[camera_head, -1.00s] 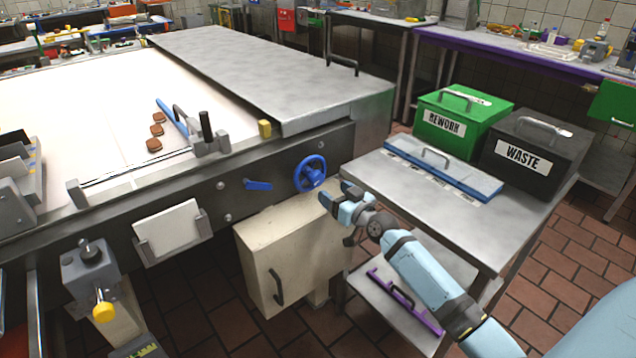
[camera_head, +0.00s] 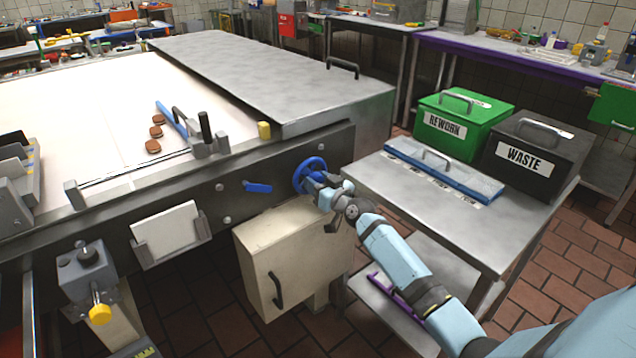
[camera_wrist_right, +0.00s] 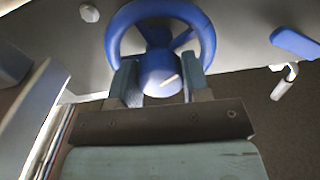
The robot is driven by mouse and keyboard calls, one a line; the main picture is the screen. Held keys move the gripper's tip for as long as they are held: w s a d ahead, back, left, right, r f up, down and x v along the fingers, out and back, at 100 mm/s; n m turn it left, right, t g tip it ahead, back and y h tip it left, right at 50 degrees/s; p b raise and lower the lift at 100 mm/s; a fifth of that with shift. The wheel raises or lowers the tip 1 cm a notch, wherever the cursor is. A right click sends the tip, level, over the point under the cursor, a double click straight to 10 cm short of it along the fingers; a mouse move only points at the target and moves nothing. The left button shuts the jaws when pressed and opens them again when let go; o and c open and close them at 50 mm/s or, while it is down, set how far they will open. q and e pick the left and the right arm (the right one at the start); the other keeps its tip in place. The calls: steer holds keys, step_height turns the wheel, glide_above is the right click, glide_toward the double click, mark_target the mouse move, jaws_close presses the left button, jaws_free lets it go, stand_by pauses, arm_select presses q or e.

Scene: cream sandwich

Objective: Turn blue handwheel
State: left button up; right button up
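The blue handwheel (camera_head: 309,172) is mounted on the dark front panel of the machine. In the right wrist view the handwheel (camera_wrist_right: 160,32) shows its rim, spokes and a rounded hub with a pale mark. My right gripper (camera_head: 318,184) is at the lower right of the wheel. In the right wrist view the two fingers of my right gripper (camera_wrist_right: 159,84) stand apart, one on each side of the hub. I cannot tell whether they touch the hub. The fingers hide part of the lower wheel. My left gripper is not in view.
A blue lever (camera_head: 258,187) sits left of the wheel on the panel. A cream box (camera_head: 290,255) is below it. A metal side table (camera_head: 385,190) stands to the right, carrying a green REWORK bin (camera_head: 462,125), a black WASTE bin (camera_head: 530,155) and a blue-edged tray cover (camera_head: 445,172).

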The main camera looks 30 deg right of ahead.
steer(key=shift+m, duration=0.4)
steer(key=shift+c, duration=0.3)
